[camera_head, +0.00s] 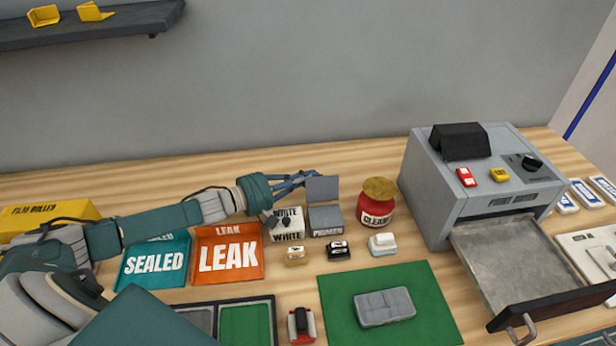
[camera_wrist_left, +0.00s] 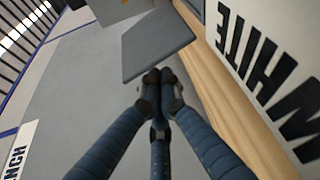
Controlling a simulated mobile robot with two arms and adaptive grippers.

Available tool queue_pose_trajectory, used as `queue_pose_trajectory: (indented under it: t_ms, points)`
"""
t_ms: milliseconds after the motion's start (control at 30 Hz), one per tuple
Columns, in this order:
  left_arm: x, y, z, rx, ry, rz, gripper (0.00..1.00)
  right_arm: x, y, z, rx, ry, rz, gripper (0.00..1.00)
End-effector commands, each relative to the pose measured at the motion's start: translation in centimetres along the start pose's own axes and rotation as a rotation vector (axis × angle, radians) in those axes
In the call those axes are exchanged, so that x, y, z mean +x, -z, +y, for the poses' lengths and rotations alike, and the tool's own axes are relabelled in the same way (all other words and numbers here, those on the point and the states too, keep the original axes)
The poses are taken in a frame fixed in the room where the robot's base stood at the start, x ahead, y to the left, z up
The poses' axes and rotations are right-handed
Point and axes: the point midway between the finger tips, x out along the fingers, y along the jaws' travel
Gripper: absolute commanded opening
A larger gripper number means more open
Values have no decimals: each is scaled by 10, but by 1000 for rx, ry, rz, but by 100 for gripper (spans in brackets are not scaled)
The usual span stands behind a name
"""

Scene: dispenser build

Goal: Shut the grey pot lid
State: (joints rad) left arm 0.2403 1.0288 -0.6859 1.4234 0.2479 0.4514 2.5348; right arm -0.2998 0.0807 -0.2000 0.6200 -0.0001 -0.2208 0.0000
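The grey pot (camera_head: 325,221) stands on the table, a small box with dark lettering on its front. Its grey lid (camera_head: 322,189) stands up, open, at the pot's back edge. In the left wrist view the lid (camera_wrist_left: 157,43) is a flat grey plate just beyond the fingertips. My left gripper (camera_head: 312,174) reaches in from the left, behind the white pot, with its tips at the lid's upper left. In the left wrist view its fingertips (camera_wrist_left: 160,77) are together with nothing seen between them; I cannot tell whether they touch the lid. My right gripper is not in view.
The white pot (camera_head: 286,224) stands close left of the grey pot, and a red jar (camera_head: 376,212) stands to its right. Small stamp-like blocks (camera_head: 338,249) sit in front. A grey machine (camera_head: 440,190) with an open drawer stands at right. An orange LEAK tray (camera_head: 228,276) lies at left.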

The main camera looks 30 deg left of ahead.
Motion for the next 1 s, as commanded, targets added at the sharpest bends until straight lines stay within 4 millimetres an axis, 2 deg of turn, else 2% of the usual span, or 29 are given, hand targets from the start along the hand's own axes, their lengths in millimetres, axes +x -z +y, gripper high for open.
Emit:
queue_pose_trajectory:
  t_ms: [767,1000]
  points:
    - [-3,-7,6,115,-50,0,0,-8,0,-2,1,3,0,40]
    - [-6,-14,11,125,-53,0,0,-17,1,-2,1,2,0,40]
